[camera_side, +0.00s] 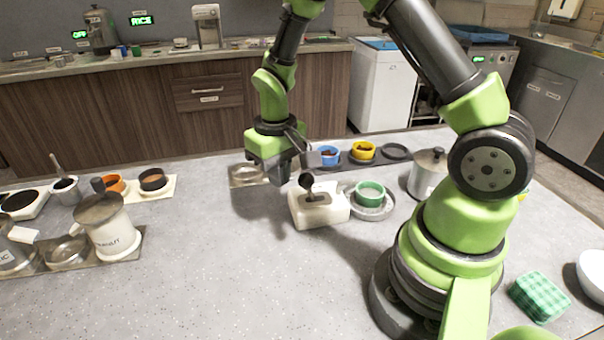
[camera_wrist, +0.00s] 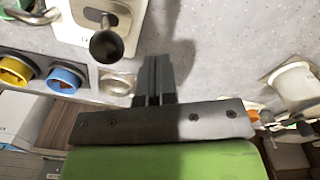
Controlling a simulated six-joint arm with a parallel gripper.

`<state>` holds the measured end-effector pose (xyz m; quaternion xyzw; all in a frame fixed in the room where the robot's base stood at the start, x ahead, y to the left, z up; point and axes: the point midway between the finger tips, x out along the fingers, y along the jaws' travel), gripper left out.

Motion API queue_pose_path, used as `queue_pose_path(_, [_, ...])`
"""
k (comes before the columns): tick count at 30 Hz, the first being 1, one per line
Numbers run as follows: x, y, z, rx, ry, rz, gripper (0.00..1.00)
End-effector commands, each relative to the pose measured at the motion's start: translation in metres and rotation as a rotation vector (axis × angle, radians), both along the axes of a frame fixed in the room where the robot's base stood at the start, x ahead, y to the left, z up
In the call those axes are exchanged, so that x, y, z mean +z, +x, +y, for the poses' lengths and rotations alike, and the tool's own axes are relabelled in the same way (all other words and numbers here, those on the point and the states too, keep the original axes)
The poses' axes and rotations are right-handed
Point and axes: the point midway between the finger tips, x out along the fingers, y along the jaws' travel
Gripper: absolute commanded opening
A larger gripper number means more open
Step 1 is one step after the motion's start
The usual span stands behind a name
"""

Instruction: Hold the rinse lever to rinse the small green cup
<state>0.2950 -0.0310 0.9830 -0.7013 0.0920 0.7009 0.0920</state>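The small green cup (camera_side: 369,193) stands upright on a round grey rinse plate (camera_side: 385,212) to the right of a white rinser box (camera_side: 335,208). The rinse lever, with a black knob (camera_side: 306,181), rises from the box; the knob also shows in the wrist view (camera_wrist: 106,46). My gripper (camera_side: 285,181) points down just left of the lever and apart from it. In the wrist view its fingers (camera_wrist: 157,62) are together with nothing between them, to the right of the knob.
A blue cup (camera_side: 329,155) and a yellow cup (camera_side: 363,151) sit in a dark rack behind the box. A lidded metal pot (camera_side: 428,172) stands right of the green cup. A white lidded pot (camera_side: 108,230) stands at left. The counter's front middle is clear.

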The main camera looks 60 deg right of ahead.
Motion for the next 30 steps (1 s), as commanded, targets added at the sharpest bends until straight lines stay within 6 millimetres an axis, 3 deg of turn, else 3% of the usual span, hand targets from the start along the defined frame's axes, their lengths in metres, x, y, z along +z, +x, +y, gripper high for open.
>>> queue_pose_path(15, [0.053,0.0,0.0,0.0,-0.001,-0.002,0.0])
queue_pose_path(27, [0.059,-0.001,0.0,-0.001,0.0,-0.001,0.0])
queue_pose_path(30, [0.069,-0.002,0.002,-0.005,0.002,-0.022,0.0])
